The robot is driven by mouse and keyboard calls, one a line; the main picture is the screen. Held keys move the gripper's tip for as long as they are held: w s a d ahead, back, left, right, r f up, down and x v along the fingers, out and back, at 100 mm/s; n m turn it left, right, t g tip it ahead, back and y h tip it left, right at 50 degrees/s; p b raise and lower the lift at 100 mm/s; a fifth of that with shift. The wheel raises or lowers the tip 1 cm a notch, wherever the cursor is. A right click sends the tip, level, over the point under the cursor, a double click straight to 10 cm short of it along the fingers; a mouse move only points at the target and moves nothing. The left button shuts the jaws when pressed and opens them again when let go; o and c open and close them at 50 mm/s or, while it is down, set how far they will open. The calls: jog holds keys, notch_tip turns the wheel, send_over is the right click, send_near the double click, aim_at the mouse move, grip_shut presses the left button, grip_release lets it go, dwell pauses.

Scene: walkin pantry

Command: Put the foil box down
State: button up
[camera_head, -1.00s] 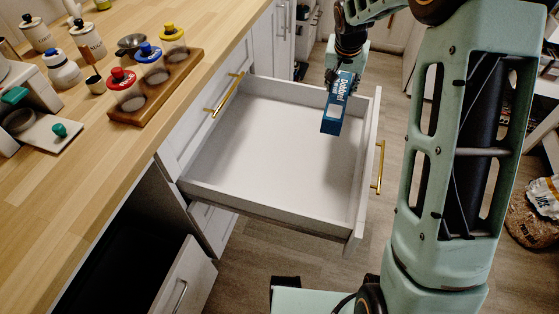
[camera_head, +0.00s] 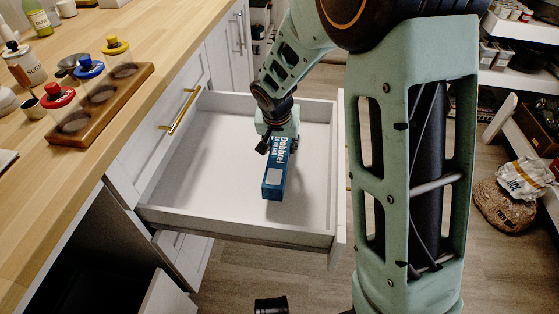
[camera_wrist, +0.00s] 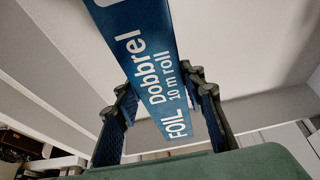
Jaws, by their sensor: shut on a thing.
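The foil box (camera_head: 274,175) is a long blue carton with white lettering. It is inside the outline of the open white drawer (camera_head: 225,223), near the drawer's middle. Whether it touches the drawer floor I cannot tell. My gripper (camera_head: 279,143) is shut on the box's far end, from above. In the wrist view the foil box (camera_wrist: 150,70) runs between the two fingers of my gripper (camera_wrist: 165,115), with the pale drawer behind it.
The drawer is otherwise empty, with clear floor around the box. A wooden counter (camera_head: 100,140) is at the left, with a wooden rack (camera_head: 105,105) of lidded jars. Shelves and a bag (camera_head: 507,200) are at the right.

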jog(key=shift+s+a+f+b, duration=0.2)
jog(key=shift+f+b, duration=0.2)
jog(key=shift+f, duration=0.6)
jog(key=shift+s+a+f+b, duration=0.15)
jog(key=shift+f+b, duration=0.25)
jog(key=shift+f, duration=0.6)
jog(key=shift+d, duration=0.15)
jog(key=shift+f, duration=0.2)
jog(key=o, duration=1.3)
jog(key=shift+r, duration=0.1)
jog(key=shift+r, duration=0.2)
jog(key=p+v, duration=0.3)
jog(key=v, duration=0.9)
jog(key=shift+w, duration=0.1)
